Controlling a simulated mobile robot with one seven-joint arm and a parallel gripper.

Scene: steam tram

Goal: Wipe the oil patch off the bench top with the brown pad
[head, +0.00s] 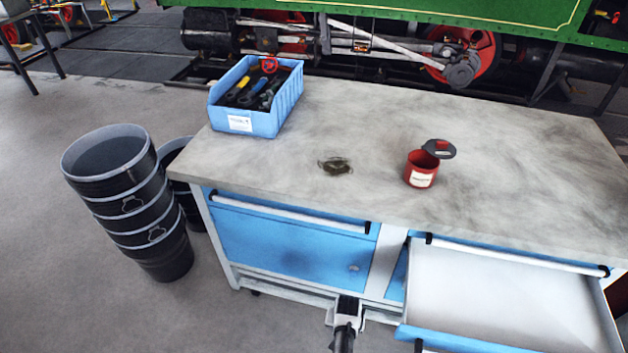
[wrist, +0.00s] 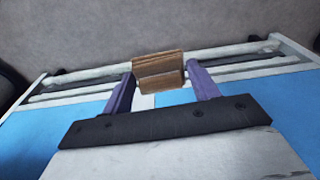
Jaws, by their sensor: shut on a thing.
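The oil patch (head: 335,166) is a small dark stain on the grey bench top (head: 300,115), left of the middle and near the front edge. In the wrist view my gripper (wrist: 160,72) has two purple fingers, shut on the brown pad (wrist: 159,66). The pad is a small block with a wood-like brown surface, held between the fingertips. Behind it are the blue bench front and the grey floor. The pad is apart from the oil patch. I cannot make out the pad in the head view.
A red tin (head: 421,172) with a dark lid tilted at its top stands right of the patch. A blue bin (head: 257,95) of tools sits at the back left. An open drawer (head: 500,295) juts out at front right. Black buckets (head: 130,200) stand left of the bench.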

